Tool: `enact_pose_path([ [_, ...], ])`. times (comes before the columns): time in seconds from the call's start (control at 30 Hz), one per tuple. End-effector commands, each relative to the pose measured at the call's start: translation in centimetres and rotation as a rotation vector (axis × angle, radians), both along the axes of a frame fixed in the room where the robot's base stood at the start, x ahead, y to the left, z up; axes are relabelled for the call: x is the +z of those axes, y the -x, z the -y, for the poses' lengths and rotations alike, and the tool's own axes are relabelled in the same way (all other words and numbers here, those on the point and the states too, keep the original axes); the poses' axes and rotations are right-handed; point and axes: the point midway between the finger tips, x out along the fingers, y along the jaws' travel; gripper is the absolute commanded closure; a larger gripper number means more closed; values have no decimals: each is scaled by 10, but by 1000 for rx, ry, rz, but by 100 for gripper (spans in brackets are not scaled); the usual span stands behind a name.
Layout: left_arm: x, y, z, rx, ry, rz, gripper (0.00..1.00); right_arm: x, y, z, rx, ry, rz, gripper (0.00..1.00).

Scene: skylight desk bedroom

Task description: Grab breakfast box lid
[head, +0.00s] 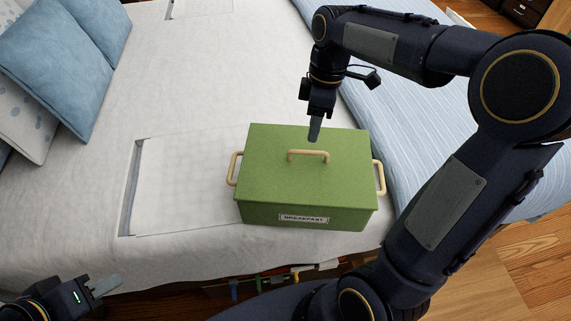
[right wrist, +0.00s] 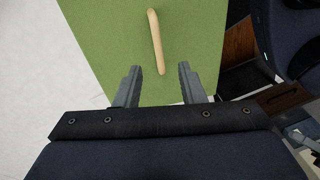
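The green breakfast box (head: 290,212) stands upright on the bed, with a label on its front and a tan handle at each side. Its green lid (head: 270,150) is on top and carries a tan handle (head: 308,152). The lid (right wrist: 115,40) and its handle (right wrist: 156,42) also show in the right wrist view. My right gripper (head: 315,128) is above the back part of the lid, pointing down. In the right wrist view the right gripper (right wrist: 160,75) is open and empty, with the handle ahead of its fingertips. My left gripper (head: 105,288) is at the lower left, away from the box.
The box rests on a white bed cover (head: 70,225), beside a white rectangular panel (head: 185,190). Blue pillows (head: 65,60) lie at the upper left. A blue striped blanket (head: 400,120) covers the right side.

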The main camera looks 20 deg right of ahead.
Motion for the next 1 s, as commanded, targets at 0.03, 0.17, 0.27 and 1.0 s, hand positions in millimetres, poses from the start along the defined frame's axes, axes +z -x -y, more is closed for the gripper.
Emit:
enact_pose_path([
  [0.03,-1,0,0,0,0,0,66,-6,0,-1,4,1,-4,64],
  [0.17,-2,0,0,0,0,0,66,-20,2,-3,1,1,-3,64],
  [0.27,-3,0,0,0,0,0,66,-32,2,-4,0,0,-2,64],
  [1.0,-5,0,0,0,0,0,66,-73,4,-11,-2,-1,0,86],
])
